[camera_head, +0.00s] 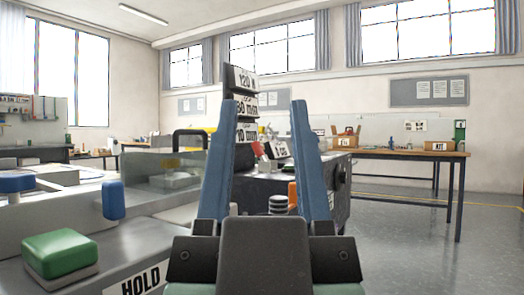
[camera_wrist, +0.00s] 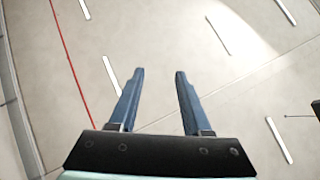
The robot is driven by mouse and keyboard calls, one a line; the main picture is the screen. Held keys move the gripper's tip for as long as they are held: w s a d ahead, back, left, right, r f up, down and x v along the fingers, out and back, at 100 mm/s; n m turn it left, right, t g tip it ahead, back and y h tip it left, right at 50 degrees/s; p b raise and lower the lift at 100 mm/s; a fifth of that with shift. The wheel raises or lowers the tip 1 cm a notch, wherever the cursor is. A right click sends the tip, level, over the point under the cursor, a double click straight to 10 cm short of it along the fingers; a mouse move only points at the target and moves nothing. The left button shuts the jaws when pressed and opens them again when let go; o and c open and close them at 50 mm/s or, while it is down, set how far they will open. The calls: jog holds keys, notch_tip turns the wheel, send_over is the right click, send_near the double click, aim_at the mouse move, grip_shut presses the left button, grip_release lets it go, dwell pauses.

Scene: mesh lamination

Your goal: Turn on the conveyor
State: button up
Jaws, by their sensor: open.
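My gripper (camera_head: 267,108) stands upright in the middle of the head view, its two blue fingers apart with nothing between them. The wrist view also shows it open and empty (camera_wrist: 160,73). At lower left a grey machine panel carries a large green square button (camera_head: 60,252) on a pale base and a label reading HOLD (camera_head: 140,281). A small blue upright part (camera_head: 113,200) and a blue knob (camera_head: 15,184) are behind the button. My gripper is to the right of these and touches none of them. I cannot tell which control belongs to the conveyor.
Behind my fingers, a dark machine (camera_head: 335,205) bears stacked number signs (camera_head: 245,80), a red part (camera_head: 258,149) and an orange part (camera_head: 292,194), partly hidden. A wooden table (camera_head: 400,154) stands at the back right. The grey floor (camera_head: 400,255) at right is clear.

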notch_tip(320, 180, up, 6)
jog(key=p, duration=0.5)
jog(key=shift+r+p, duration=0.25)
jog(key=shift+p, duration=0.15)
grip_shut()
notch_tip(320, 180, up, 48)
jog(key=p, duration=4.8)
jog(key=shift+r, duration=0.1)
jog(key=shift+a, duration=0.15)
